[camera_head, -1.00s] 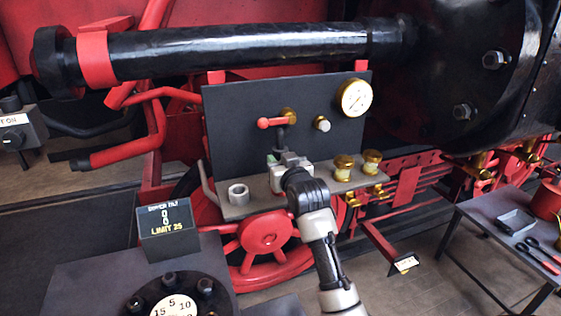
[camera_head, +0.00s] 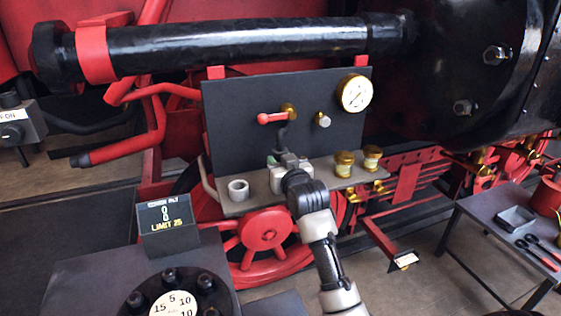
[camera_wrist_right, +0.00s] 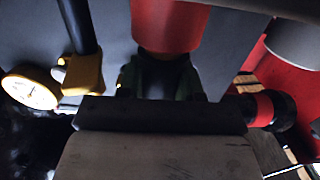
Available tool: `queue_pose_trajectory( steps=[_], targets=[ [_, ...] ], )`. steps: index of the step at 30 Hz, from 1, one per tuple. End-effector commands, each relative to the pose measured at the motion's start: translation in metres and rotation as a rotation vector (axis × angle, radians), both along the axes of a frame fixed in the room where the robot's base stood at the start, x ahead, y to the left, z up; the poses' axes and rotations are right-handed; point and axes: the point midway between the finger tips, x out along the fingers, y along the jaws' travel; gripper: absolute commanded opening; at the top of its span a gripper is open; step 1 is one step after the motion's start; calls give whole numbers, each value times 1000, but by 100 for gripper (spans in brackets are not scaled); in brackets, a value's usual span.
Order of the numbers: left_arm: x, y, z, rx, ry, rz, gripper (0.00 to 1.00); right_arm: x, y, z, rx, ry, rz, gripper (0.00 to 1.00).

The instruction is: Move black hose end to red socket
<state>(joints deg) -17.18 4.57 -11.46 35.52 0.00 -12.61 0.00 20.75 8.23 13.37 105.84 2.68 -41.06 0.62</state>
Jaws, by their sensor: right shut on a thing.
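My right gripper (camera_head: 285,160) is at the front of the dark panel, above the grey shelf, shut on a dark, hose-like piece (camera_head: 281,139) that rises just above its jaws. I cannot make out its end. In the right wrist view a red cylinder (camera_wrist_right: 170,25) with a thin brass rim shows just beyond the fingers; I cannot tell whether it touches them. A red pipe (camera_head: 120,150) with a black tip (camera_head: 81,160) ends at the left. A black hose (camera_head: 80,127) runs above it. My left gripper is out of view.
A grey nut (camera_head: 238,190) and two brass cups (camera_head: 344,163) stand on the shelf. A red handwheel (camera_head: 264,232) is below. A tool table (camera_head: 480,215) stands right.

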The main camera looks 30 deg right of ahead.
Motion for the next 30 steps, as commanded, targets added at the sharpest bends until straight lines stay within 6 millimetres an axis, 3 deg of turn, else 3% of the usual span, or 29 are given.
queue_pose_trajectory(
  steps=[2,3,9,20,30],
  targets=[
    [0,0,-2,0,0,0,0,0,0,-3,0,-2,0,0],
    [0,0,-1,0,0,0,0,0,0,-2,-1,-3,0,38],
    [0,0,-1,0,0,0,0,0,0,-2,0,-1,0,65],
    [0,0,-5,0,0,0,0,-8,2,-5,1,3,0,65],
    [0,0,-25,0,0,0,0,-66,16,-2,0,-1,0,65]
  ],
)
